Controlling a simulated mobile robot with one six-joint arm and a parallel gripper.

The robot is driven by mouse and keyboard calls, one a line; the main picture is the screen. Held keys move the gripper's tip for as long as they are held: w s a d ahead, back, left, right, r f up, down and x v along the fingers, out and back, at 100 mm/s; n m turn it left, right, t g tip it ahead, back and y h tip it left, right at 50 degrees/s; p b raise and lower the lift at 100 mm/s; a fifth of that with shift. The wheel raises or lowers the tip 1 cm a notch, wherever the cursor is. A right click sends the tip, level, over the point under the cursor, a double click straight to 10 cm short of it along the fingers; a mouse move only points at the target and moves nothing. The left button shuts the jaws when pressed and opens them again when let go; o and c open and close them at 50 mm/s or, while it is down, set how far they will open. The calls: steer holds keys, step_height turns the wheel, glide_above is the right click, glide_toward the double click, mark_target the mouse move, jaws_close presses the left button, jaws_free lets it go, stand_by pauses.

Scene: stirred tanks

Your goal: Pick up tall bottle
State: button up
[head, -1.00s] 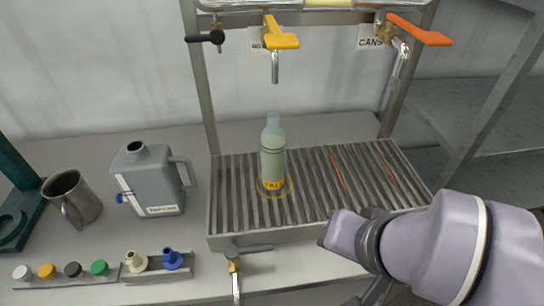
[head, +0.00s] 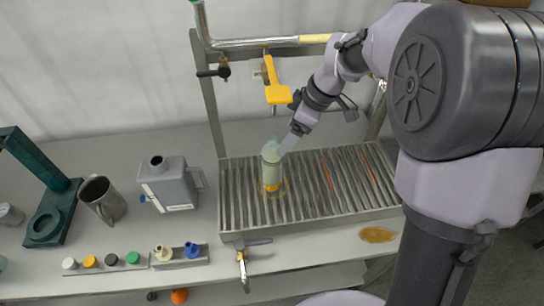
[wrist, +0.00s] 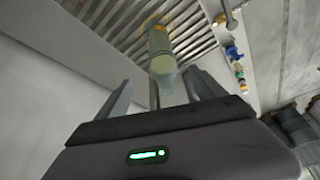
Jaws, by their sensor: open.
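The tall bottle (head: 271,165) is pale grey-green, with a yellow label low down. It stands upright on the ribbed drain grate (head: 235,205), inside a yellow ring mark. My gripper (head: 284,144) is beside the bottle's upper part, reaching in from the upper right. In the wrist view the bottle (wrist: 160,45) lies ahead, its neck end towards me, near the gap between the spread fingers of my gripper (wrist: 160,82). The jaws are open. I cannot tell whether a finger touches the neck, and part of the bottle's top is hidden in the head view.
A grey jug (head: 168,184) and a metal mug (head: 102,199) stand left of the grate. Several coloured caps (head: 90,261) line the front edge. A yellow tap (head: 275,88) hangs above the bottle. A brass valve (head: 241,254) is in front.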

mark_target(274, 155)
steer(key=b+x, duration=0.1)
steer(key=x, duration=0.4)
steer(key=b+x, duration=0.1)
steer(key=x, duration=0.4)
steer(key=shift+s+a, duration=0.15)
steer(key=shift+s, duration=0.1)
steer(key=shift+r, duration=0.15)
jaws_close()
